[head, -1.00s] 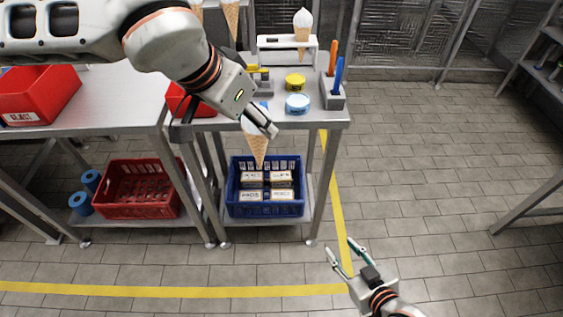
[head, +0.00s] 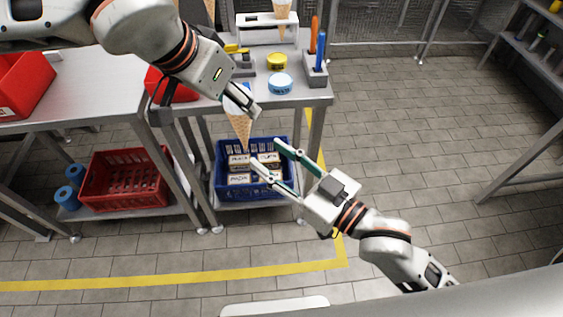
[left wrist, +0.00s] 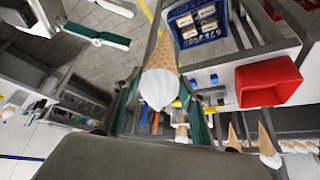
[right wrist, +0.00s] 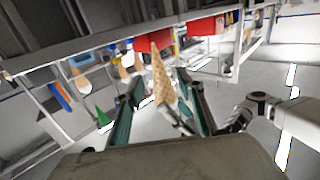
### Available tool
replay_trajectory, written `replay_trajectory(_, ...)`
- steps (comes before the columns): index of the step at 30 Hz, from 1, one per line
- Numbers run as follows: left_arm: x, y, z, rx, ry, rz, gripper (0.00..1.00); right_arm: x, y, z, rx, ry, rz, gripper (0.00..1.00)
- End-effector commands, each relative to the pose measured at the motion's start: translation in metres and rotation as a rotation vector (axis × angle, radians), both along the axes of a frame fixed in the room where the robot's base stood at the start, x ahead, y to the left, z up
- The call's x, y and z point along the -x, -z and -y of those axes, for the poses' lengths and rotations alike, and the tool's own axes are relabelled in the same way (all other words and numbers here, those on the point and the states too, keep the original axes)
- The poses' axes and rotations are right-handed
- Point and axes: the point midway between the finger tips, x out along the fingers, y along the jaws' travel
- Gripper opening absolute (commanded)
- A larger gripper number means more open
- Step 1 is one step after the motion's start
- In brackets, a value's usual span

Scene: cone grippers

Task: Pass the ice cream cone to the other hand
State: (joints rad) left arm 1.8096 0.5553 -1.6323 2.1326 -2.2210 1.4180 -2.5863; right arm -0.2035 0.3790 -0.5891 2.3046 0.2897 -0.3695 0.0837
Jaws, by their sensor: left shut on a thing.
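The ice cream cone (head: 238,131) has a tan wafer and white ice cream. It hangs tip down, slightly tilted, from my left gripper (head: 245,103), which is shut on it near the ice cream end. The left wrist view shows the white ice cream (left wrist: 159,88) between that gripper's fingers. My right gripper (head: 266,154) is open and empty, its fingertips just right of and below the cone's tip. In the right wrist view the cone (right wrist: 161,75) appears ahead, between the open fingers. Whether any finger touches it I cannot tell.
A steel table carries a blue-lidded tub (head: 280,84), a yellow tub (head: 277,61) and a tool holder (head: 314,70). More cones stand at its back. Below are a blue crate (head: 219,180) with boxes and a red crate (head: 124,203). The floor at right is clear.

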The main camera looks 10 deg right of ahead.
Motion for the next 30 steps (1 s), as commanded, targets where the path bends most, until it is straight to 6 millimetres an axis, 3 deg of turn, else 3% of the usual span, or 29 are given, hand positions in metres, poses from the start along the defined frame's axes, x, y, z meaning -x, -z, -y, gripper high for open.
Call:
replay_trajectory(15, 0.0, 0.0, 0.0, 0.001, 0.0, 0.001, 0.29, -0.064, 0.0, -0.056, 0.0, 0.002, 0.0, 0.38)
replay_trajectory(30, 0.0, 0.0, 0.0, 0.001, 0.0, 0.001, 0.29, -0.074, 0.001, -0.066, 0.002, 0.001, -0.001, 0.38)
